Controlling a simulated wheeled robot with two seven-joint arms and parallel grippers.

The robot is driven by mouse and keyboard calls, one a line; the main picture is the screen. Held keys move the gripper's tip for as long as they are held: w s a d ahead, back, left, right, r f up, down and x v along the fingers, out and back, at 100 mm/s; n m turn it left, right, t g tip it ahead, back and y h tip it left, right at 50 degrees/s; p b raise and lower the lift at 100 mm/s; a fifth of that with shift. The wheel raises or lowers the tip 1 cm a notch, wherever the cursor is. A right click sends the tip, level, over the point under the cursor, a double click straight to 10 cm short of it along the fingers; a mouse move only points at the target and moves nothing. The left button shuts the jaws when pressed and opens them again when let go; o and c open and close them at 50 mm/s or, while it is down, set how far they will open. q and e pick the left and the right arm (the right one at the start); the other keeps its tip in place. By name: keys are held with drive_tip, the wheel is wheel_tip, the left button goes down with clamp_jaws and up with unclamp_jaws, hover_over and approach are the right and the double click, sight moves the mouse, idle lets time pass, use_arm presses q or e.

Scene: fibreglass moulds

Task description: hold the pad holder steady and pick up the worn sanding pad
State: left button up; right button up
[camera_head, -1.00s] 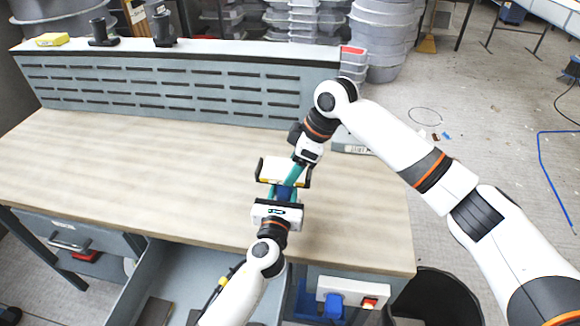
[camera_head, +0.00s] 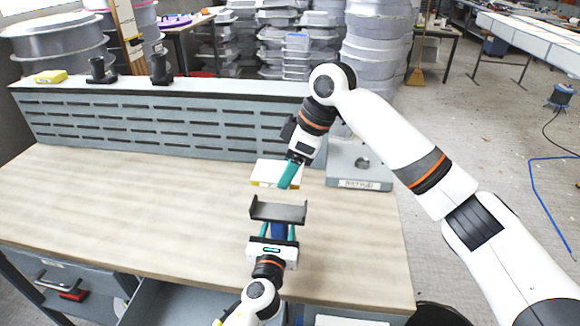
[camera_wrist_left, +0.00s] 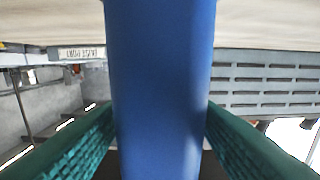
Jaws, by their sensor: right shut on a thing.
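The pad holder (camera_head: 278,212) is a dark grey plate with a blue handle, over the front middle of the workbench. Its blue handle (camera_wrist_left: 162,90) fills the middle of the left wrist view. My left gripper (camera_head: 278,232) has its teal fingers shut on that handle, one on each side. The worn sanding pad (camera_head: 267,172) is a pale block with a yellow lower edge, beyond the holder and apart from it. My right gripper (camera_head: 290,175) is shut on the pad, its teal fingers hiding part of it.
A grey dust port box (camera_head: 360,172) stands at the bench's back right. A slotted grey panel (camera_head: 150,127) runs along the back, with a yellow block (camera_head: 50,77) and two black fittings on top. The left of the workbench (camera_head: 110,205) is clear. A drawer is open below.

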use_arm(q)
drive_tip(key=shift+o, duration=1)
